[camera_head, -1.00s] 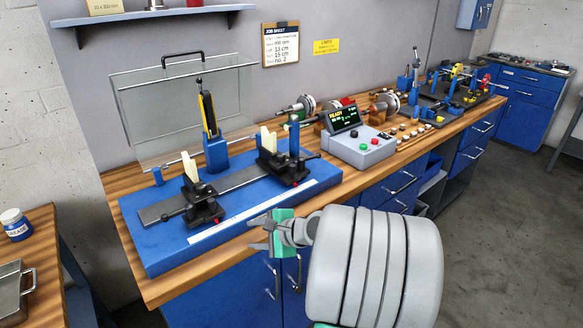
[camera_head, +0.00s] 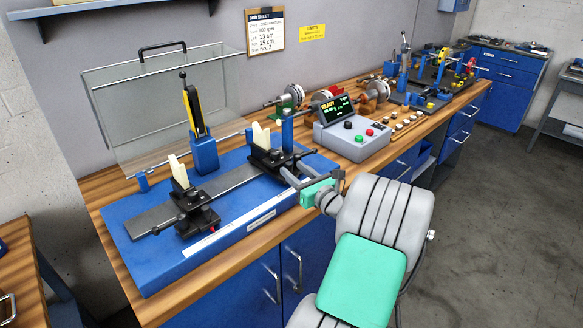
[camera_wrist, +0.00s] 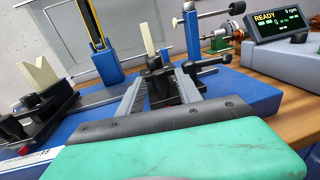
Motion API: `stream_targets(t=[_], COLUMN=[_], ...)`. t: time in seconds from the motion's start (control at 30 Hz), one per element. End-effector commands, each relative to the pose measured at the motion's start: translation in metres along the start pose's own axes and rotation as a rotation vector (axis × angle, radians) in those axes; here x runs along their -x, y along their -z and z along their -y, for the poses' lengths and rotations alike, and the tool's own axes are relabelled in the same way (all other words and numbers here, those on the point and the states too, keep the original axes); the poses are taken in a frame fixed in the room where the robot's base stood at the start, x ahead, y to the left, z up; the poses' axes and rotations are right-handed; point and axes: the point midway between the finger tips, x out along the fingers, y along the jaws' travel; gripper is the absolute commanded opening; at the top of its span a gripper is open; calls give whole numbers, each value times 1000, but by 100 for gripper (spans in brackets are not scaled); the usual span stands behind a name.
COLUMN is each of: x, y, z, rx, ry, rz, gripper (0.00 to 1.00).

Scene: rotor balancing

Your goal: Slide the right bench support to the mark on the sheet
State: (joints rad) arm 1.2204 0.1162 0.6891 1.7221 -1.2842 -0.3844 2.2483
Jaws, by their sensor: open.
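The right bench support (camera_head: 275,160) is a black carriage with an upright cream block, on the rail toward the right end of the blue bench base (camera_head: 150,262). In the wrist view, the support (camera_wrist: 158,88) stands ahead between my two fingers, its dark lever pointing right. My gripper (camera_head: 298,171) is open at its front side; contact cannot be told. The left support (camera_head: 195,215) stands apart farther left on the rail. A white scale strip (camera_head: 218,238) runs along the base's front edge. The job sheet (camera_head: 265,32) on the wall shows 13 cm and 15 cm.
A blue post (camera_head: 287,130) stands behind the right support. The control box (camera_head: 352,135) reading READY is to the right. A clear guard (camera_head: 160,105) and a blue stand with a yellow-black piece (camera_head: 203,150) are behind the rail. Bench front is clear.

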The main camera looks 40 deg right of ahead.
Motion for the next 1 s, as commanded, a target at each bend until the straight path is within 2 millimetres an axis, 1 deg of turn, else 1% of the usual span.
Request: stream_targets(t=[0.03, 0.13, 0.4, 0.9, 1.0], x=[-8, -16, -18, -17, -17], y=[0, 0, 0, 0, 0], z=[-1, 0, 2, 2, 2], rx=[1, 1, 3, 3, 3], ry=[-3, 0, 5, 4, 4], rz=[-2, -1, -1, -2, -2], gripper=[41, 41, 41, 0, 0])
